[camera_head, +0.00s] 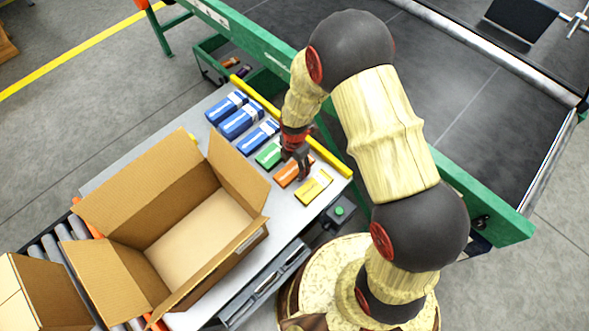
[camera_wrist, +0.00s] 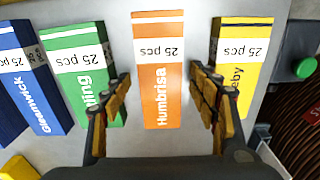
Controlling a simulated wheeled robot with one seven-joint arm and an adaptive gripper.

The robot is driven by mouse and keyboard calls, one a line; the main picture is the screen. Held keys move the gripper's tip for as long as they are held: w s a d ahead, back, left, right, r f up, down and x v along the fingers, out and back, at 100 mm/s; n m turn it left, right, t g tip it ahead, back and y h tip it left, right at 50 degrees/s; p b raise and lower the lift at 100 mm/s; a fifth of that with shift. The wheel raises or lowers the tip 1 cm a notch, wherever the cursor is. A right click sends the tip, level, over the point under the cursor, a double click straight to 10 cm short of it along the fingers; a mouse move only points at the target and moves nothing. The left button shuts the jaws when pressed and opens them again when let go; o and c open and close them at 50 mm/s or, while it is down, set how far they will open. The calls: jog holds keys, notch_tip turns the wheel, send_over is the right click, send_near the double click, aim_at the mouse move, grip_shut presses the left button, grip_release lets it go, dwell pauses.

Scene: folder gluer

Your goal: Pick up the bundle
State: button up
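Several banded carton bundles lie in a row on the grey table (camera_head: 128,172). The orange bundle (camera_head: 289,172), marked "Humbrisa" and "25 pcs", also shows in the wrist view (camera_wrist: 158,72). My gripper (camera_head: 297,170) is over it, and in the wrist view the open fingers (camera_wrist: 160,98) stand apart with the orange bundle between and beyond them. I cannot tell whether they touch it. The green bundle (camera_wrist: 80,70) lies to its left and the yellow bundle (camera_wrist: 240,62) to its right, each partly hidden by a finger. Blue bundles (camera_head: 240,121) lie farther left.
An open, empty cardboard box (camera_head: 166,160) stands on the table's near side. A yellow rail (camera_head: 330,160) runs behind the bundles, with a green-framed conveyor (camera_head: 510,219) beyond. A green button box (camera_head: 340,211) sits by the table's right corner.

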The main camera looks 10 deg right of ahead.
jog(key=c, duration=1.1)
jog(key=shift+c, duration=0.3)
jog(key=shift+r, duration=0.1)
